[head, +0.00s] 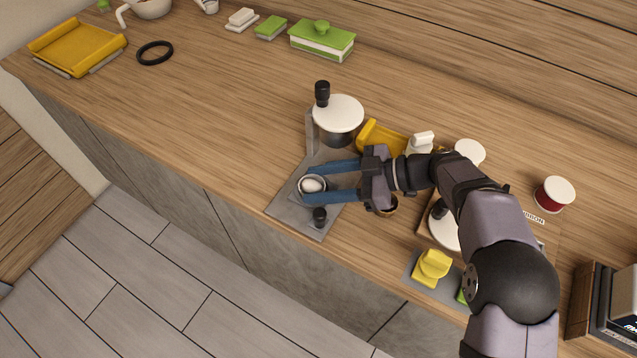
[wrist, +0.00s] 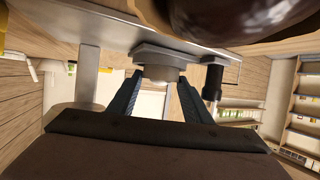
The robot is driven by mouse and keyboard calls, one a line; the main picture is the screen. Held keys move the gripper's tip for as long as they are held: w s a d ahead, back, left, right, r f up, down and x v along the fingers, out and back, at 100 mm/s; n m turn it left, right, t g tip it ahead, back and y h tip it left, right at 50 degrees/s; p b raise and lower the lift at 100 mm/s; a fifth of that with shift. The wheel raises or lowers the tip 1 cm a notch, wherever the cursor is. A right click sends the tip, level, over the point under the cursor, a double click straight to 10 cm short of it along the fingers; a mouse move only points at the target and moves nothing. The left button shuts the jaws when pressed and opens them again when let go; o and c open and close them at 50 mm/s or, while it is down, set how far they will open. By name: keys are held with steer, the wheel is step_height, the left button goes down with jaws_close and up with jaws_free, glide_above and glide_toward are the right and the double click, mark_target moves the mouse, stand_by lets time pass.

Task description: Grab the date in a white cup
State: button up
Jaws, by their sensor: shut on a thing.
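My gripper (head: 311,182) reaches left in the head view, its two blue fingers on either side of a small round white cup (head: 312,184) with a dark rim. The cup sits at the grey metal base plate (head: 292,205) of a stand. In the wrist view my gripper (wrist: 159,80) has its fingers on both sides of a grey round piece (wrist: 160,73) under a metal plate (wrist: 90,28). I cannot make out a date inside the cup.

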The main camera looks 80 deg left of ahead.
mark_target(320, 186)
step_height(320, 186, up, 18)
steer(key=b, duration=0.4)
stand_by(0.4)
steer(key=shift+f, duration=0.1)
